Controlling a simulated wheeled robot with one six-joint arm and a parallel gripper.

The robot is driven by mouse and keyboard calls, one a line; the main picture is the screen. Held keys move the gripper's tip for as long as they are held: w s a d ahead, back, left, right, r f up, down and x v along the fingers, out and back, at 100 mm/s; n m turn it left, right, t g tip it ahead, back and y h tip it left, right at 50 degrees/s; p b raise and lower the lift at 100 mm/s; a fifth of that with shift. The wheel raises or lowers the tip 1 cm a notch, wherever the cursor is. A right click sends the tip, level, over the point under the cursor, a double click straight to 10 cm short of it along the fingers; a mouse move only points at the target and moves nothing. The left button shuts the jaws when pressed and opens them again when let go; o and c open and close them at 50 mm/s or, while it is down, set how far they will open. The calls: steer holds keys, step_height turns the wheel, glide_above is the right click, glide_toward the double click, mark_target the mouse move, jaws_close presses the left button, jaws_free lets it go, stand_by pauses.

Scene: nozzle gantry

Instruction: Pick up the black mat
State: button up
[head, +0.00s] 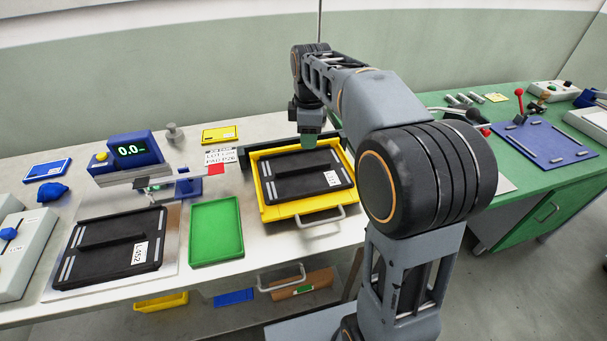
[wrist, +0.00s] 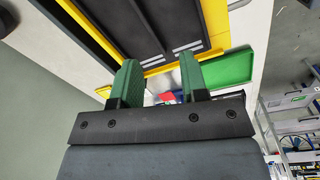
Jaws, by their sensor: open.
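One black mat (head: 300,186) with a raised bar and a white label lies in a yellow tray (head: 266,213) that has a metal handle at its front. This mat also shows at the top of the wrist view (wrist: 150,22). A second black mat (head: 112,259), labelled L-052, lies on a metal plate at the left of the bench. My gripper (head: 309,141) is over the back part of the yellow tray. In the wrist view my gripper (wrist: 161,82) has its green fingers apart with nothing held between them.
An empty green tray (head: 216,231) lies between the two mats. A blue device (head: 131,152) reading 0.0 stands behind it. A yellow bin (head: 161,302) is below the bench. A green bench (head: 519,180) with a blue panel (head: 549,142) is at the right.

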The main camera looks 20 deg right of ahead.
steer(key=w+f+n, duration=0.2)
steer(key=w+n, duration=0.1)
steer(key=w, duration=0.1)
steer(key=b, duration=0.1)
glide_above(304, 168)
steer(key=shift+g, duration=0.3)
step_height(304, 168, down, 6)
steer(key=shift+f, duration=0.15)
steer(key=shift+w+f, duration=0.2)
steer(key=shift+f, duration=2.95)
jaws_close()
